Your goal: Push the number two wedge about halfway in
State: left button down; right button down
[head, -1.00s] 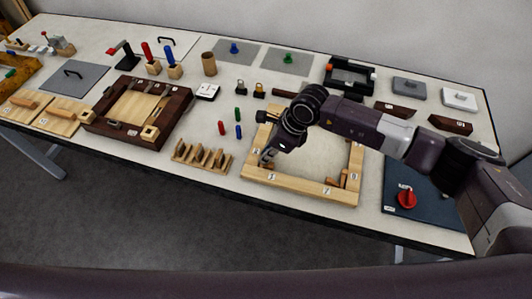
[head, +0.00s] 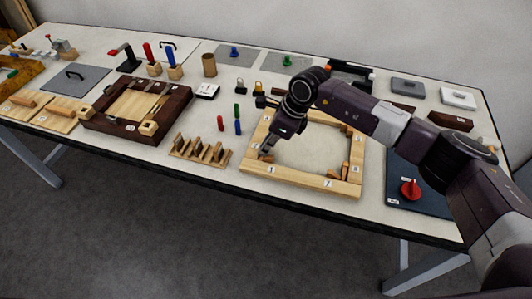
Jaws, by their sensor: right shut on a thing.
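The pale wooden frame (head: 300,178) lies on the table at centre right, with small number labels on its bars that are too small to read surely. My right gripper (head: 266,150) reaches down at its near left inner corner. It is shut on a small brown wedge (head: 266,158), mostly hidden by the fingers. I cannot tell the wedge's number or how deep it sits. Another brown wedge (head: 345,170) stands at the near right inner corner. The far corners are partly hidden by my arm. My left gripper is not in view.
A wooden rack (head: 200,155) with upright pieces stands left of the frame. Small red, green and blue pegs (head: 237,120) stand behind the rack. A dark framed box (head: 135,128) is further left. A blue board with a red knob (head: 410,189) lies to the right.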

jog(key=shift+w, duration=0.1)
jog(key=c, duration=2.2)
grip_release()
jog(key=shift+w, duration=0.1)
jog(key=shift+c, duration=0.2)
jog(key=shift+d+r, duration=0.1)
jog(key=shift+r, duration=0.05)
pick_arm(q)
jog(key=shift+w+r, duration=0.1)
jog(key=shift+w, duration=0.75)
pick_arm(e)
jog(key=v, duration=1.1)
jog(key=shift+d+r, duration=0.2)
jog(key=shift+r, duration=0.15)
